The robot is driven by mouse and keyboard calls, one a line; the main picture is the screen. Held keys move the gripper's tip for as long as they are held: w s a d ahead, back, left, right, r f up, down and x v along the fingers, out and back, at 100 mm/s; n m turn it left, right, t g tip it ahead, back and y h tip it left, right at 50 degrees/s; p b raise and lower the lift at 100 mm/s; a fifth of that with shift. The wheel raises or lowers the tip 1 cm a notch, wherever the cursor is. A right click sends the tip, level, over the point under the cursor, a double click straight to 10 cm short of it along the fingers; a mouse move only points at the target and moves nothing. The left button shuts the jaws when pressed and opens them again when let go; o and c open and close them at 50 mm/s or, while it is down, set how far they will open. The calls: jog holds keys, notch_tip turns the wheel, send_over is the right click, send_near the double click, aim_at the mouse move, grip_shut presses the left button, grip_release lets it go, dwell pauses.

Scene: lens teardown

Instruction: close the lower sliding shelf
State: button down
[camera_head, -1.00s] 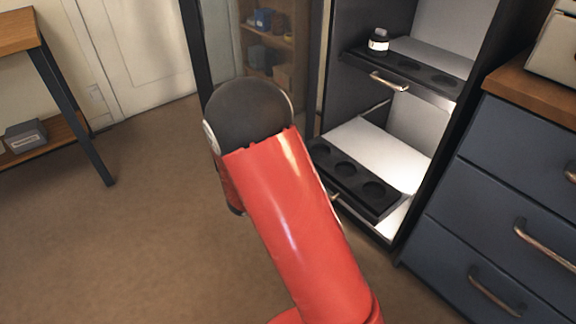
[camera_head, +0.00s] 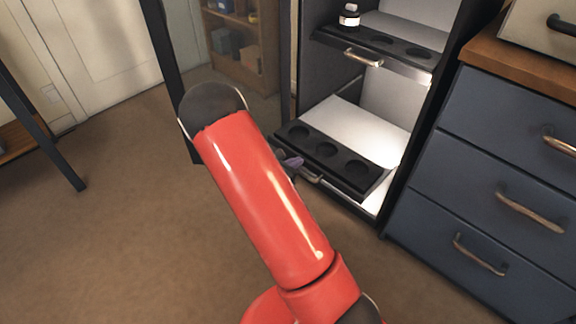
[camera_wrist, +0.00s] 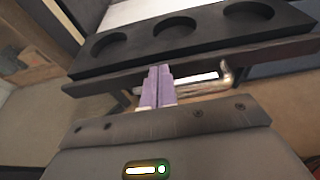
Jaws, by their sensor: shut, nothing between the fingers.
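The lower sliding shelf (camera_head: 316,159) is a black tray front with three round recesses, low in the open cabinet, with a bright pale surface behind it. How far it sticks out is hard to judge. Its metal bar handle (camera_head: 310,177) is on the front face; shelf (camera_wrist: 134,63) and handle (camera_wrist: 222,80) also show in the wrist view. My gripper (camera_head: 292,163) shows partly past my red arm, at the shelf's front left. In the wrist view its purple fingers (camera_wrist: 157,80) are shut and empty, pointing at the front edge beside the handle. Contact cannot be told.
The upper shelf (camera_head: 385,48) has its own handle (camera_head: 363,58) and carries a small white-labelled bottle (camera_head: 349,16). A blue drawer unit (camera_head: 480,150) stands close on the right. Floor (camera_head: 110,240) is clear at left.

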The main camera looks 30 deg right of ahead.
aim_at(338, 134)
jog(key=shift+d, duration=0.2)
jog(key=w+d+b, duration=0.2)
jog(key=d, duration=0.5)
jog(key=w+d+b, duration=0.2)
jog(key=w+d, duration=0.1)
jog(key=d, duration=0.4)
jog(key=w+d+b, duration=0.2)
jog(key=d, duration=0.5)
jog(key=shift+w+f+b, duration=0.1)
jog(key=shift+w+b, duration=0.3)
jog(key=shift+w+d, duration=0.15)
jog(key=shift+d, duration=0.25)
jog(key=shift+r, duration=0.2)
